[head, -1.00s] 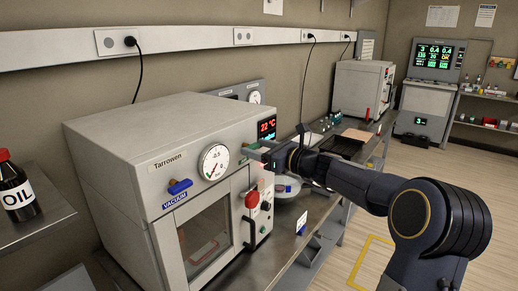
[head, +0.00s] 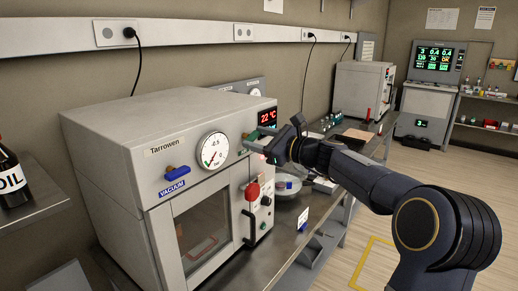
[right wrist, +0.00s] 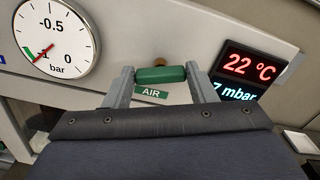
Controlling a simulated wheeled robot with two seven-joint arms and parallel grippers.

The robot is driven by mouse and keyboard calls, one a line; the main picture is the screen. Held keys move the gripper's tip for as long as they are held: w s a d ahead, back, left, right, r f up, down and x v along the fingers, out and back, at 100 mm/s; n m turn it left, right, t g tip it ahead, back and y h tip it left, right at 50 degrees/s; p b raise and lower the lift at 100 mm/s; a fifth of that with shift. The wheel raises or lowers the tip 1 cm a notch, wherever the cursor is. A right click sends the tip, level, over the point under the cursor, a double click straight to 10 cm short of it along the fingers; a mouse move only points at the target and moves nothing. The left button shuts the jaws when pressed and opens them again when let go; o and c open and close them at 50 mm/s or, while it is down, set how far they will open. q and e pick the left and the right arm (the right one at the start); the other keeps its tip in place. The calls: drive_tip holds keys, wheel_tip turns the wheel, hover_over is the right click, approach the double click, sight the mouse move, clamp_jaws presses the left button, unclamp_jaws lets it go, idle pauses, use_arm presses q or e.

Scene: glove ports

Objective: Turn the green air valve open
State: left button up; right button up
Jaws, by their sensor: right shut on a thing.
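The green air valve handle (right wrist: 160,74) lies level across the right wrist view, with a brass-coloured stem behind it and a green AIR label (right wrist: 151,93) below. My right gripper (right wrist: 160,76) is shut on the handle, one finger at each end. In the head view my right gripper (head: 257,150) reaches the front of the Tarrowen vacuum oven (head: 120,135), just right of its gauge, and mostly hides the valve. The round gauge (head: 213,150) has its needle low, near -1, in the right wrist view. My left gripper is not in view.
A blue vacuum valve (head: 177,168) is left of the gauge. The display (head: 267,118) above my gripper reads 22 °C. A red knob (head: 252,191) and a black door handle (head: 250,228) are below. An oil bottle (head: 12,180) stands at far left.

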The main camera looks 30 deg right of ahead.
drive_tip(key=n+b, duration=0.8)
drive_tip(key=shift+a+f, duration=0.15)
drive_tip(key=shift+f, duration=0.2)
drive_tip(key=n+b, duration=0.3)
drive_tip(key=n, duration=0.1)
drive_tip(key=shift+n+b, duration=0.6)
drive_tip(key=shift+n, duration=0.3)
drive_tip(key=o, duration=1)
drive_tip(key=shift+r, duration=0.1)
drive_tip(key=shift+s, duration=0.1)
